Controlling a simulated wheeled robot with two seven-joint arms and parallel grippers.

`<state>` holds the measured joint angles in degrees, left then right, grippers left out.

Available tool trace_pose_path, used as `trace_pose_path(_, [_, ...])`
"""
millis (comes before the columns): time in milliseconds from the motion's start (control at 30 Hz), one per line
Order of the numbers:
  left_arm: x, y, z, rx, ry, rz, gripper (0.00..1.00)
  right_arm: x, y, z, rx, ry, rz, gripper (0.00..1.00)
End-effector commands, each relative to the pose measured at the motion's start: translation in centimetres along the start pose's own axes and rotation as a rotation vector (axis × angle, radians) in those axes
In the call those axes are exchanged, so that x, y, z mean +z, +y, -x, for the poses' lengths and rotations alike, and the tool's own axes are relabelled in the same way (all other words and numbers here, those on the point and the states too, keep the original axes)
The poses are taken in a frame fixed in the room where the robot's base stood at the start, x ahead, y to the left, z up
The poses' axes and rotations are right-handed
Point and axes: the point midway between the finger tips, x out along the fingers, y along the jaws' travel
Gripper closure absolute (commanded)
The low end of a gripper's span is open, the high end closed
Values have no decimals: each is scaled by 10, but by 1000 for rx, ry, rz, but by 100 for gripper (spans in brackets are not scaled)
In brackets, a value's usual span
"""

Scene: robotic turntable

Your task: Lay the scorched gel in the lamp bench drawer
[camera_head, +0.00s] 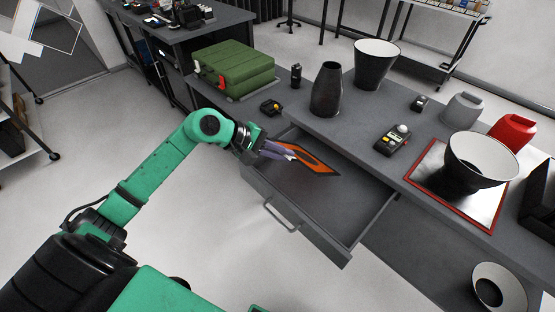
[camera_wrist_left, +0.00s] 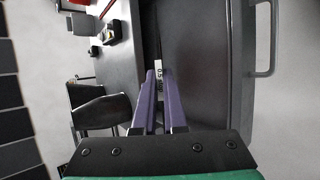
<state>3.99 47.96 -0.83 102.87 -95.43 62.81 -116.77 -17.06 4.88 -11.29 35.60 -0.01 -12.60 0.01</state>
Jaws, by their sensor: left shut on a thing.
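The scorched gel (camera_head: 319,167) is an orange sheet with a dark border and a dark patch, in the head view over the open bench drawer (camera_head: 318,210). My left gripper (camera_head: 287,154) is shut on its near-left edge. In the left wrist view the purple fingers of my left gripper (camera_wrist_left: 158,100) close around a thin edge with a small white printed label (camera_wrist_left: 158,72). The drawer floor (camera_wrist_left: 195,60) shows beside it, dark and bare. I cannot tell whether the gel touches the drawer floor. My right gripper is not in view.
The bench top behind the drawer holds a dark tapered reflector (camera_head: 326,92), a black-and-white reflector (camera_head: 375,66), a handheld meter (camera_head: 391,140) and a white bowl reflector (camera_head: 483,158) on a red-edged panel (camera_head: 424,180). A green case (camera_head: 232,66) stands at the left. The drawer handle (camera_head: 280,218) faces open floor.

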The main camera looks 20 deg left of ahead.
Motion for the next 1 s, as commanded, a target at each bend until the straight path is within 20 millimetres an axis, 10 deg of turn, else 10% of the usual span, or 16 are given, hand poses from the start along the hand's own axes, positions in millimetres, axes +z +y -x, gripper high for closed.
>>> trace_pose_path(600, [-25,-3,-59,2,0,-1,100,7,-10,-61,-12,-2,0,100])
trace_pose_path(1000, [-28,0,-67,0,0,0,100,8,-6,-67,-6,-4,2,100])
